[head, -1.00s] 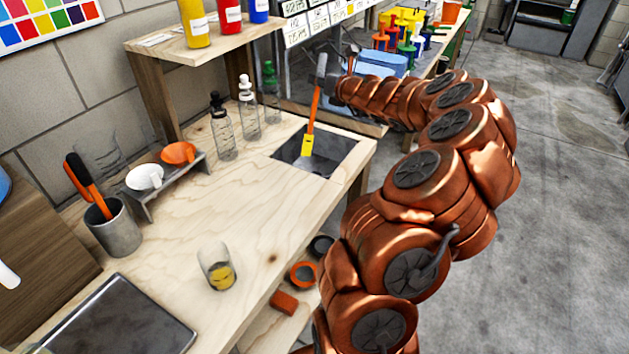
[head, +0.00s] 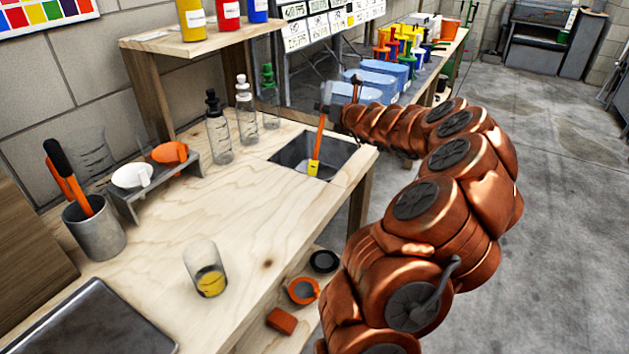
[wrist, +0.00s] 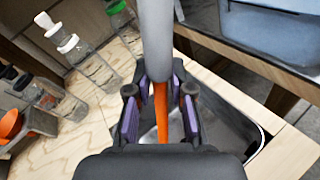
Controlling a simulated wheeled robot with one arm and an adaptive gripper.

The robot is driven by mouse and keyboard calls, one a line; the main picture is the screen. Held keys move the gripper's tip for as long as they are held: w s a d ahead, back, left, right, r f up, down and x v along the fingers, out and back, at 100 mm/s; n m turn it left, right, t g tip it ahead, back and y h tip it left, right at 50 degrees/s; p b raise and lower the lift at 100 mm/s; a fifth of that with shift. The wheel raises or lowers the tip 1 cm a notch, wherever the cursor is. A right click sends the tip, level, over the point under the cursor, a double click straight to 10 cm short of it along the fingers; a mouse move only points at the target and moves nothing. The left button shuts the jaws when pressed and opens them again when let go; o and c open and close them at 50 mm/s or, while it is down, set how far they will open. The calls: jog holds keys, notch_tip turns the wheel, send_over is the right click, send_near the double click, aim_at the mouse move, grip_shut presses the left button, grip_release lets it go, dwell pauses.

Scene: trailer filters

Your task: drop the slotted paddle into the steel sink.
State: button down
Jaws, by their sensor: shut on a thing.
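The slotted paddle (head: 320,137) has a grey upper end, an orange shaft and a yellow part low down. In the head view it is nearly upright, with its lower part inside the steel sink (head: 287,154). Its slotted end is hard to make out. My gripper (head: 326,108) is above the sink, shut on the paddle. In the wrist view my gripper (wrist: 160,98) has its purple-padded fingers either side of the paddle (wrist: 161,112), and the sink (wrist: 248,128) lies below. My gripper hides the paddle's lower end there.
Bottles with black (head: 218,130), white (head: 246,110) and green (head: 270,95) caps stand left of the sink. A glass with yellow contents (head: 206,268) stands nearer on the bench. A rack with white and orange cups (head: 170,152) and a grey tool holder (head: 95,228) are farther left.

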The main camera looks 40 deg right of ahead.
aim_at(325, 115)
jog(key=shift+f+b, duration=1.25)
jog(key=shift+f, duration=0.3)
jog(key=c, duration=0.9)
grip_release()
jog(key=shift+c, duration=0.2)
jog(key=v, duration=1.2)
jog(key=shift+r, duration=0.1)
